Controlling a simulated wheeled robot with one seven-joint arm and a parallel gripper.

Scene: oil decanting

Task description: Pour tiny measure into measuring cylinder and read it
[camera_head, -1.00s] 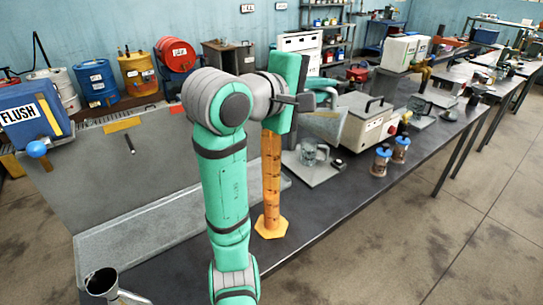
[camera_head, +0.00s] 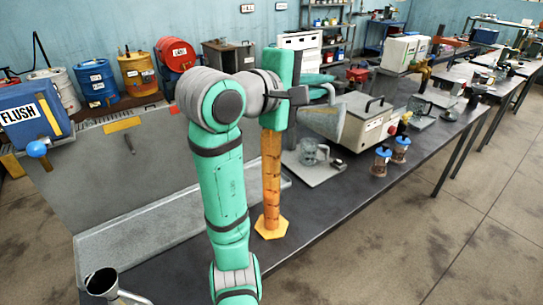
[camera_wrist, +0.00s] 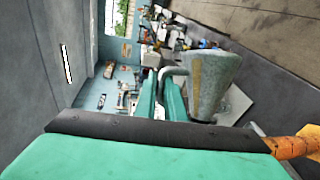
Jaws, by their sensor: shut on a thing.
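A tall measuring cylinder (camera_head: 271,185) with a hexagonal orange base stands upright on the bench. It looks amber, with dark marks; its top is hidden behind my arm and I cannot read a level. Part of it shows at the right of the wrist view (camera_wrist: 292,146). My gripper (camera_wrist: 164,88) is shut on the handle of a grey metal measure (camera_wrist: 210,78). In the head view the measure (camera_head: 323,122) is held in the air, right of the cylinder and apart from it. It looks tilted. Its contents are hidden.
A glass mug (camera_head: 309,152) stands on a grey plate beside a boxy instrument (camera_head: 362,122). Two small jars (camera_head: 381,161) stand near the bench's front edge. A metal jug (camera_head: 103,283) is at lower left, near a grey tray (camera_head: 135,235).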

